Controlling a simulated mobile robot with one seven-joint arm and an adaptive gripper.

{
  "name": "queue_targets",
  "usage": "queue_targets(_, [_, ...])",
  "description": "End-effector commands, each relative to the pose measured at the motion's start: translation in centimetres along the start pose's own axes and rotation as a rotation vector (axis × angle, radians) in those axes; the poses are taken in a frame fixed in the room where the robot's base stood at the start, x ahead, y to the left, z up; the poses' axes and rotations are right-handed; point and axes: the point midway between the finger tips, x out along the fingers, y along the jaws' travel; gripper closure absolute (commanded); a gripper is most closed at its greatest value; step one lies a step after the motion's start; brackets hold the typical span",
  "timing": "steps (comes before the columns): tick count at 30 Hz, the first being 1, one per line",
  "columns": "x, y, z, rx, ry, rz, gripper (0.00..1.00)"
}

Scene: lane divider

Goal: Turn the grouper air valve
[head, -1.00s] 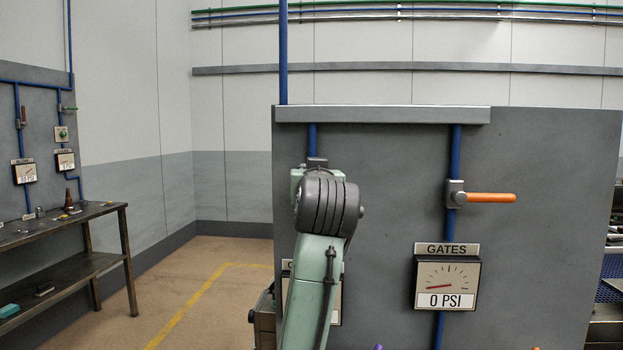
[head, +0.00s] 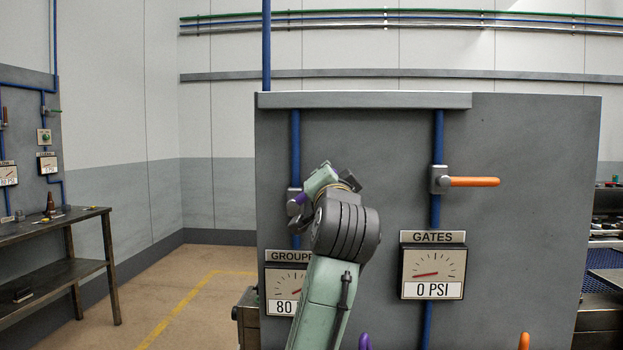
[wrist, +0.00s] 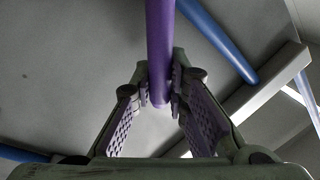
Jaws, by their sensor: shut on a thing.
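The grouper valve (head: 294,202) sits on a blue pipe on the grey panel, above the gauge labelled "GROUPE…" (head: 288,283), which shows 80 and is partly covered by my arm. A bit of its purple handle (head: 301,198) shows beside my gripper (head: 321,180). In the wrist view the long purple handle (wrist: 160,40) runs down between the two fingers of my gripper (wrist: 158,78), its rounded end inside the jaws. My gripper is shut on the handle. In the head view the fingers are mostly hidden by my wrist.
To the right, the gates valve (head: 439,180) has an orange handle (head: 475,182) pointing sideways, above the GATES gauge (head: 433,274) at 0 PSI. A purple tip (head: 364,341) and an orange tip (head: 524,341) show low down. A dark workbench (head: 60,228) stands left.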

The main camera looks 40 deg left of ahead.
Motion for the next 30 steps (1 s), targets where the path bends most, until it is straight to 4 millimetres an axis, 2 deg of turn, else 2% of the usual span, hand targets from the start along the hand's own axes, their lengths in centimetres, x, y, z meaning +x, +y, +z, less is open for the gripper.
queue_targets(1, [0.1, 0.8, 0.0, 0.043, 0.010, 0.001, 1.00])
queue_targets(6, [0.3, 2.3, 0.1, 0.200, 0.041, -0.001, 1.00])
queue_targets(15, [-0.1, 4.3, 0.8, 0.455, 0.090, -0.001, 1.00])
queue_targets(24, [-0.3, 5.5, 1.5, 0.625, 0.124, 0.000, 1.00])
queue_targets(30, [-0.3, 5.8, 1.8, 0.679, 0.135, 0.000, 1.00])
